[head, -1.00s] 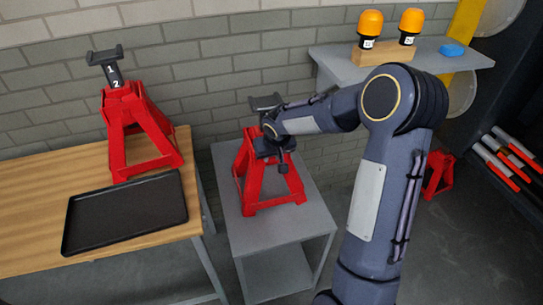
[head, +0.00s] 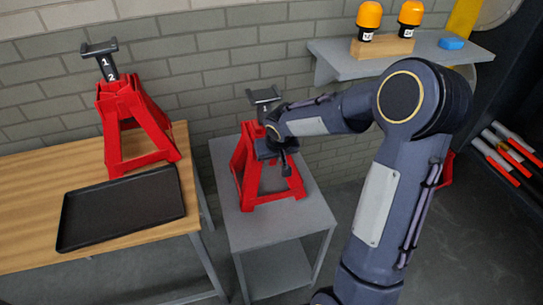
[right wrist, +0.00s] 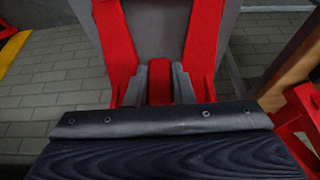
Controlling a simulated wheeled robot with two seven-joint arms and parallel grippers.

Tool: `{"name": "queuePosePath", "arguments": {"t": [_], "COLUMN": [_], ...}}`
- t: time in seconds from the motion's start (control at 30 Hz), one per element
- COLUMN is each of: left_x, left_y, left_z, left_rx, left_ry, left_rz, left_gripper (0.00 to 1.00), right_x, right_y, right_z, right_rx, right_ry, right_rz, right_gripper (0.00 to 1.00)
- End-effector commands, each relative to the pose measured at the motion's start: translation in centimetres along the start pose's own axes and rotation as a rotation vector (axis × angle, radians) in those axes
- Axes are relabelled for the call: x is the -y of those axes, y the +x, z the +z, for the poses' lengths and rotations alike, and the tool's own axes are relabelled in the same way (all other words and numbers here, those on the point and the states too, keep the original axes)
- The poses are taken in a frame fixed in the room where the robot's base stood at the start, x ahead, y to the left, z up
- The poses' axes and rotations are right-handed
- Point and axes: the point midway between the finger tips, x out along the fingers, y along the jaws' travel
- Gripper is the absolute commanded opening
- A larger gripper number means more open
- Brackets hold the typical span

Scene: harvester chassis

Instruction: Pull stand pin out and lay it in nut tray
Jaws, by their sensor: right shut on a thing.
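A red jack stand (head: 249,178) with a dark saddle post stands on the grey side table. My right gripper (head: 284,164) is at the upper front of this stand and covers part of it. In the right wrist view, the gripper's two fingers (right wrist: 159,85) are close together with a narrow red piece between them. The black nut tray (head: 122,209) lies empty on the wooden bench to the left. My left gripper is in neither view.
A second red jack stand (head: 135,125), its post marked 1 and 2, stands on the wooden bench (head: 25,205) behind the tray. A grey shelf (head: 345,66) at the back right holds two orange-capped items and a blue thing.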

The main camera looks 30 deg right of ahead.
Motion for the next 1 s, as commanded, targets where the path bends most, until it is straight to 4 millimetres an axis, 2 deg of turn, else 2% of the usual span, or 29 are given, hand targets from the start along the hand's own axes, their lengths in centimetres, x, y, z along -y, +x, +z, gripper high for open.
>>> {"name": "queuePosePath", "arguments": {"t": [1.0], "left_x": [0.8], "left_y": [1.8], "left_z": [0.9], "left_rx": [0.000], "left_ry": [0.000], "left_rz": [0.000], "left_gripper": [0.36], "right_x": [0.0], "right_y": [-1.9], "right_z": [4.5], "right_rx": [-0.003], "right_ry": [0.000], "right_rz": [-0.001], "right_gripper": [0.00]}}
